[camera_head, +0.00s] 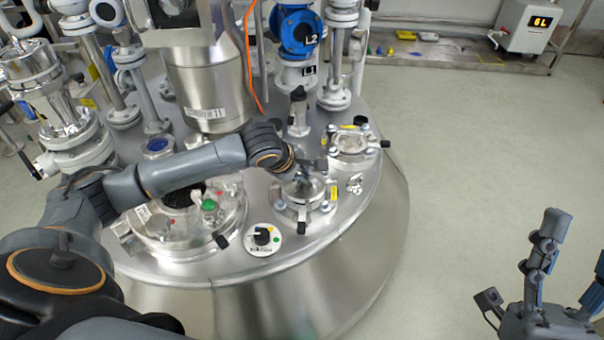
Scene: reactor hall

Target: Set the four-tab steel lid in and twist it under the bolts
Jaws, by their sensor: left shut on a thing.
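My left gripper (307,172) is shut over the front right port (302,205) on the vessel top. The steel lid (304,188) shows as a shiny disc under its fingers, at the port's opening. My gripper and wrist hide part of the lid; I cannot tell how its tabs lie against the bolts. Bolts (326,206) stand around the port's rim. My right gripper (548,275) is at the lower right, away from the vessel, with its fingers spread and empty.
The round steel vessel top (292,240) carries a second bolted port (352,141) behind, a black selector knob (263,236) in front, and a large glass-topped manway (190,215) at left. Blue valves (298,32) and pipes stand behind.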

